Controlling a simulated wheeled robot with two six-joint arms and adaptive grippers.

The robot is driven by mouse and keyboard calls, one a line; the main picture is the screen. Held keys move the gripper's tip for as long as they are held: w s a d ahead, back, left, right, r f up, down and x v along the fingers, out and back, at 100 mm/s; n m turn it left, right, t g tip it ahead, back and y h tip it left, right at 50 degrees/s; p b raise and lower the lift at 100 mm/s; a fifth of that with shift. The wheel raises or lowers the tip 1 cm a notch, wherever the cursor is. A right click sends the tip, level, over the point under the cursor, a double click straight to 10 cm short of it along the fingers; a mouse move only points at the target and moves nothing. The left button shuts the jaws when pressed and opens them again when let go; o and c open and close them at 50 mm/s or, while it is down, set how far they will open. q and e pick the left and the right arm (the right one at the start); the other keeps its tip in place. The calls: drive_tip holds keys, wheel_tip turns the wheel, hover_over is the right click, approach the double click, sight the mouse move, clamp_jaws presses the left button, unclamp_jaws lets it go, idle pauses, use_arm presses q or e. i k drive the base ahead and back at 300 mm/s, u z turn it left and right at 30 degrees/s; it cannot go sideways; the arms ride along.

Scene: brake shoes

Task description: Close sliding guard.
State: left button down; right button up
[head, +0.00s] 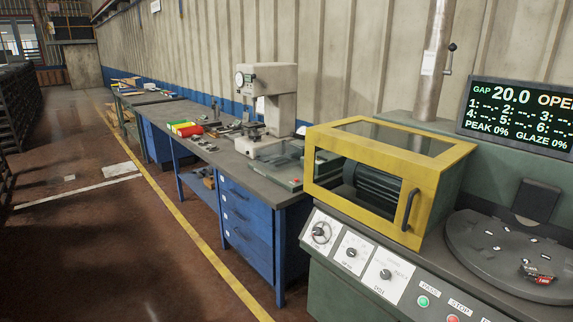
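A yellow-framed sliding guard (386,218) with clear panels sits at the left end of the green machine. A dark vertical handle (410,209) is on the right part of its front face. A dark ribbed motor-like part (372,187) shows through the clear front panel. To the right of the guard, a round dark turntable (480,245) lies uncovered, with a small red and dark piece (538,273) near its right side. The display (520,117) reads GAP 20.0 and a word cut off at the edge that starts with OPE. Neither of my grippers shows.
The machine's front panel carries dials (351,253) and a green button (422,301). A dark block (536,200) stands behind the turntable. A blue workbench (250,225) with a press-like instrument (268,95) is to the left. The floor at left is open.

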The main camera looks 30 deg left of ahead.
sight(421, 174)
drive_tip(key=u, duration=0.5)
drive_tip(key=i, duration=0.8)
drive_tip(key=u, duration=0.35)
